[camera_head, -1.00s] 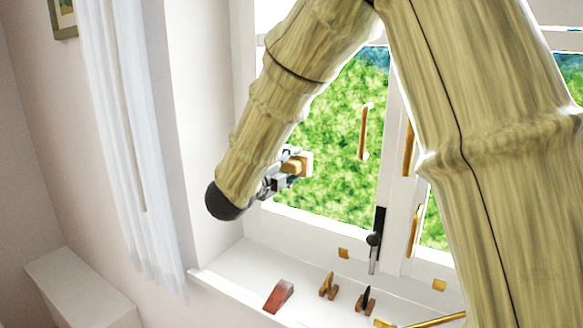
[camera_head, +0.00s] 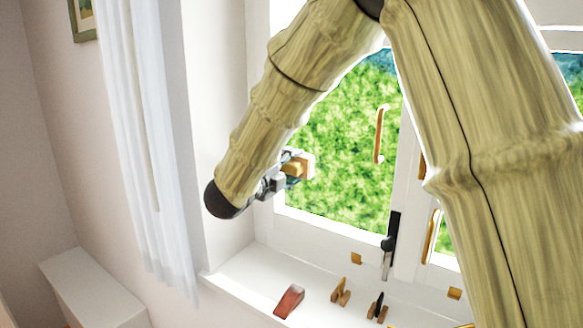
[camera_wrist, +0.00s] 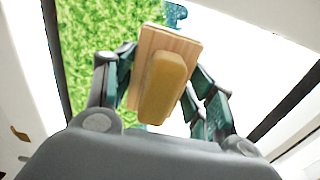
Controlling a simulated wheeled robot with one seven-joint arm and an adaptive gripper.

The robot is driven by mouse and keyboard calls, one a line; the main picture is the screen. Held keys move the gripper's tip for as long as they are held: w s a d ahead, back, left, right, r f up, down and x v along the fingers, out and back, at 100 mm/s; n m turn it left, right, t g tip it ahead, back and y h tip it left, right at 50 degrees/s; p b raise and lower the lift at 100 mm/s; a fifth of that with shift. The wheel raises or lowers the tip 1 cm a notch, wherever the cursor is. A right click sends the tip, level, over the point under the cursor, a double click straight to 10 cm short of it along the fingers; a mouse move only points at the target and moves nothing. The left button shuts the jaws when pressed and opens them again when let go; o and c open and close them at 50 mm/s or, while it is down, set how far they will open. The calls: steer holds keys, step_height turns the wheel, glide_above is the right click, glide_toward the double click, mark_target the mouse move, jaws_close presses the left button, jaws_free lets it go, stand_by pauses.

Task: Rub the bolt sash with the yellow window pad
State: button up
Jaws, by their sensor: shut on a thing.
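The yellow window pad (camera_head: 305,164) is a pale wooden board with a yellow grip block. My gripper (camera_head: 289,171) is shut on this block. The wrist view shows the pad (camera_wrist: 164,87) between the two fingers of my gripper (camera_wrist: 160,75). The left white window sash (camera_head: 335,227) carries a black bolt (camera_head: 391,232) low on its right side, and I take it as the bolt sash. The pad shows in front of this sash's lower left part. I cannot tell whether it touches. My arm hides part of the window.
A red wedge (camera_head: 289,301) and small wooden stands (camera_head: 341,292) sit on the white sill (camera_head: 250,284). A slim upright handle (camera_head: 379,135) shows before the left pane. A white curtain (camera_head: 140,140) hangs left, above a white box-like piece (camera_head: 92,283).

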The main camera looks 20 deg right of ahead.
steer(key=shift+b+v, duration=0.8)
steer(key=shift+v, duration=1.8)
steer(key=shift+a, duration=0.1)
steer(key=shift+b+v, duration=0.7)
steer(key=shift+v, duration=0.75)
